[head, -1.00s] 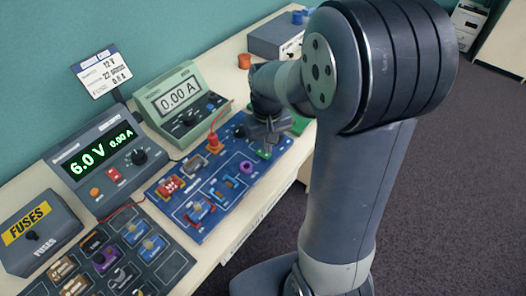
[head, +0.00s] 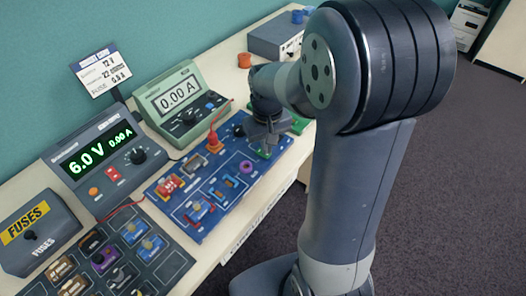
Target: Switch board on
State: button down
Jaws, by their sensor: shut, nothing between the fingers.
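The blue circuit board (head: 240,190) lies on the bench with several small components on it. The power supply (head: 103,158) behind the board shows 6.0 V and 0.00 A in green. The green meter (head: 186,104) shows 0.00 A. A red plug (head: 212,141) with a red lead stands at the board's back edge.
A FUSES box (head: 38,232) and a dark component tray (head: 125,262) stand at the left. A grey box (head: 278,36) and an orange spool (head: 244,61) stand farther back. Carpet lies to the right.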

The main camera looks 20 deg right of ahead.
jog(key=shift+f+b, duration=0.4)
jog(key=shift+f, duration=0.15)
notch_tip(320, 180, up, 7)
jog(key=p, duration=0.6)
jog(key=shift+r, duration=0.1)
dwell(0.3)
jog(key=shift+f, duration=0.2)
notch_tip(320, 180, down, 7)
jog(key=b, duration=0.6)
jog(key=shift+r, duration=0.25)
